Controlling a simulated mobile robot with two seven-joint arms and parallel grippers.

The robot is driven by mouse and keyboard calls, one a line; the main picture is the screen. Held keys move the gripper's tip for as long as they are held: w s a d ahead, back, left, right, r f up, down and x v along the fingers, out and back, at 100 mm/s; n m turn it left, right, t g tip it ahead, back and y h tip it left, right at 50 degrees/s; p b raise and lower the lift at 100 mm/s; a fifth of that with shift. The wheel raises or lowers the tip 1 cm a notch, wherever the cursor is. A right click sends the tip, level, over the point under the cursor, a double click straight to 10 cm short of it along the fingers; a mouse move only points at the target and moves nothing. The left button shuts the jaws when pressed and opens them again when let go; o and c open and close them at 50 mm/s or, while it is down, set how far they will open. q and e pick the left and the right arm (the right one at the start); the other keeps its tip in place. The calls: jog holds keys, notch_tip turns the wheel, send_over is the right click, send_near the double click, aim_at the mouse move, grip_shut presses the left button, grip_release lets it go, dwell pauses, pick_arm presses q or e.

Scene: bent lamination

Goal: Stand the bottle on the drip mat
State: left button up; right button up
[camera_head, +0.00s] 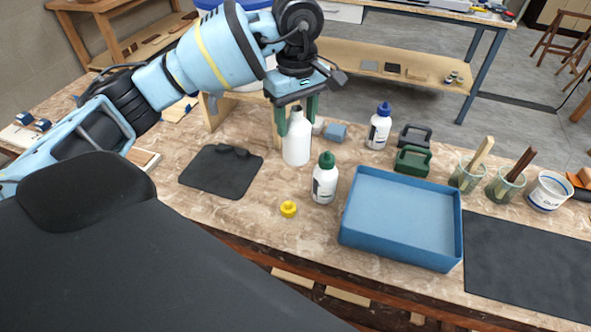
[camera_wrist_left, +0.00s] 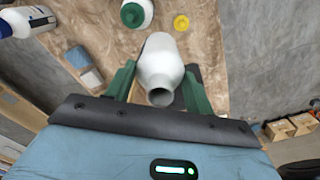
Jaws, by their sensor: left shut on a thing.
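A plain white bottle without a cap (camera_head: 297,143) is upright between the green fingers of my left gripper (camera_head: 298,112), which is shut on it near its shoulder. I cannot tell whether its base touches the bench. In the left wrist view the bottle (camera_wrist_left: 161,65) shows its open mouth between the fingertips of the left gripper (camera_wrist_left: 158,84). A small dark mat (camera_head: 215,174), seemingly the drip mat, lies bare on the bench to the left of the bottle. My right gripper is not in view.
A green-capped bottle (camera_head: 325,180) and a yellow cap (camera_head: 288,208) stand near the held bottle. A blue tray (camera_head: 402,215), a blue-capped bottle (camera_head: 379,128) and a large dark mat (camera_head: 530,265) are to the right. Bench between small mat and yellow cap is clear.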

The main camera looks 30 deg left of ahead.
pick_arm(q)
notch_tip(320, 180, down, 13)
dwell(0.7)
jog(key=shift+f, duration=0.15)
jog(key=o, duration=1.4)
